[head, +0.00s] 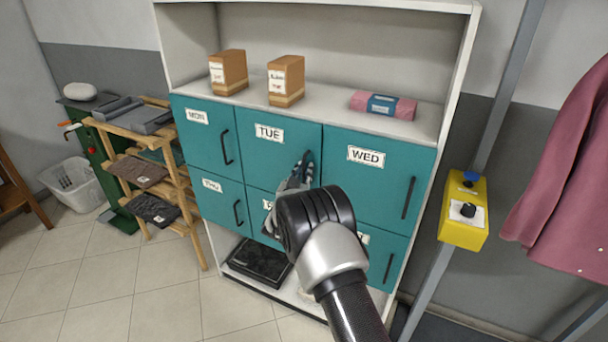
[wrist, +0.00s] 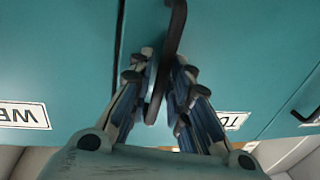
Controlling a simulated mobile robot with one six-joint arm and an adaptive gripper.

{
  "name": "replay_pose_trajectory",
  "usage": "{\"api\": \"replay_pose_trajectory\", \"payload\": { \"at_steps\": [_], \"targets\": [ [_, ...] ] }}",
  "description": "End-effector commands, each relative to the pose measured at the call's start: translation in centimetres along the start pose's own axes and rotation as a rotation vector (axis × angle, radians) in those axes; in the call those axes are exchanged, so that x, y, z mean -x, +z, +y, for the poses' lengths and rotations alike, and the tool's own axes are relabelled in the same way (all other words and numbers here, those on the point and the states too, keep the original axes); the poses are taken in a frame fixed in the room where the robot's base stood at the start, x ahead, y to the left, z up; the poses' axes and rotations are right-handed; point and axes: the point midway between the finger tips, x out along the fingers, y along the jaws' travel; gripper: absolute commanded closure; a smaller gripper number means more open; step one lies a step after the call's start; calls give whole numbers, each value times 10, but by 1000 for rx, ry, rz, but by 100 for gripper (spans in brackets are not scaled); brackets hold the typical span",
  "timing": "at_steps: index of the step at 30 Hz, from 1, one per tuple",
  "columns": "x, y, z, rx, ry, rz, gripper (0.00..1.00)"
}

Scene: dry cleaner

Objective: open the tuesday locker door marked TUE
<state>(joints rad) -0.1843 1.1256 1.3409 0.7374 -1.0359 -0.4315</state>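The TUE locker door (head: 255,155) is teal with a white TUE label (head: 269,133), in the middle of the upper row. It looks flush with its neighbours. Its dark vertical handle (wrist: 172,35) runs between my two fingers in the wrist view. My gripper (head: 303,168) is at the right side of this door in the head view and covers most of the handle. In the wrist view my gripper (wrist: 164,72) has its fingers drawn together on both sides of the handle, and they look closed on it.
The WED door (head: 380,180) is just right of my gripper, and the MON door (head: 205,140) is to the left. Boxes (head: 286,80) and a pink bundle (head: 383,105) stand on the shelf above. A yellow control box (head: 463,212) is at the right. Floor is free at front left.

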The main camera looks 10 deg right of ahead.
Motion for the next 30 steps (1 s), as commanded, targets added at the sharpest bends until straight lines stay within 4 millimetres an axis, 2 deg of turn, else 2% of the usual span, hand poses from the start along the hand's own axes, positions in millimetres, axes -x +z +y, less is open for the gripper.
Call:
{"api": "replay_pose_trajectory", "payload": {
  "at_steps": [8, 16, 30],
  "targets": [
    [-1, 0, 0, 0, -1, 0, 82],
    [-1, 0, 0, 0, -1, 0, 100],
    [-1, 0, 0, 0, 0, 0, 100]
  ]
}}
